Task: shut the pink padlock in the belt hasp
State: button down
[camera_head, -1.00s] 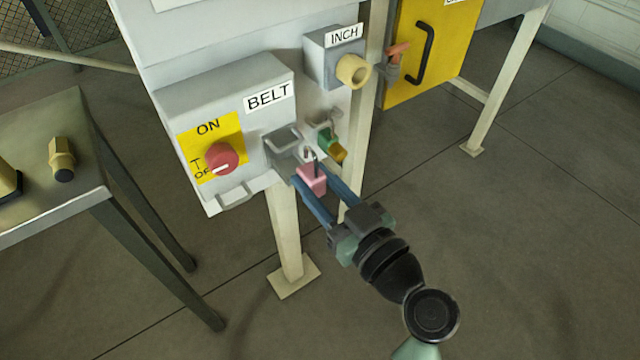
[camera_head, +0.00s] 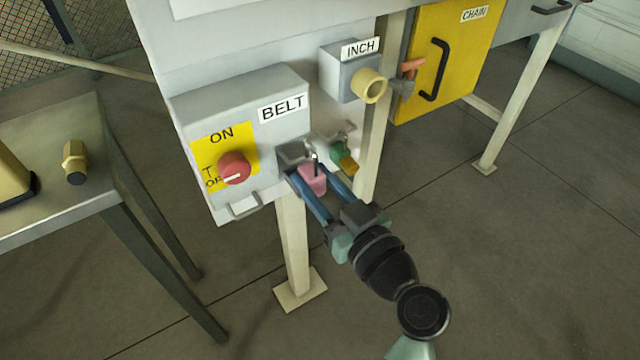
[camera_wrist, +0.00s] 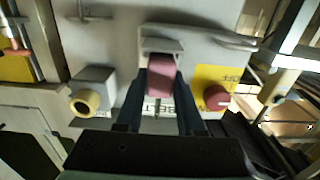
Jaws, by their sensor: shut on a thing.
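The pink padlock (camera_head: 312,179) is between the blue fingers of my gripper (camera_head: 325,187), which is shut on it. Its grey shackle stands up at the grey belt hasp (camera_head: 294,153) on the right side of the BELT box (camera_head: 245,100). I cannot tell whether the shackle is through the hasp or closed. In the wrist view the padlock (camera_wrist: 161,76) lies between the fingertips, right against the hasp plate (camera_wrist: 162,45). The red knob (camera_head: 234,168) on the yellow plate is left of the hasp, its white mark near OFF.
The INCH box (camera_head: 345,72) with its cream knob is up and right of the hasp. A green and yellow item (camera_head: 344,157) hangs just right of the padlock. A table (camera_head: 60,215) with a brass piece (camera_head: 75,162) stands at left. The yellow CHAIN door (camera_head: 440,60) is at upper right.

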jog(key=shift+b+x, duration=0.3)
jog(key=shift+x, duration=0.75)
jog(key=shift+w+a, duration=0.15)
jog(key=shift+f+b, duration=0.15)
jog(key=shift+b, duration=0.3)
grip_release()
dwell(0.6)
jog(key=shift+b+v, duration=0.8)
jog(key=shift+v, duration=2.75)
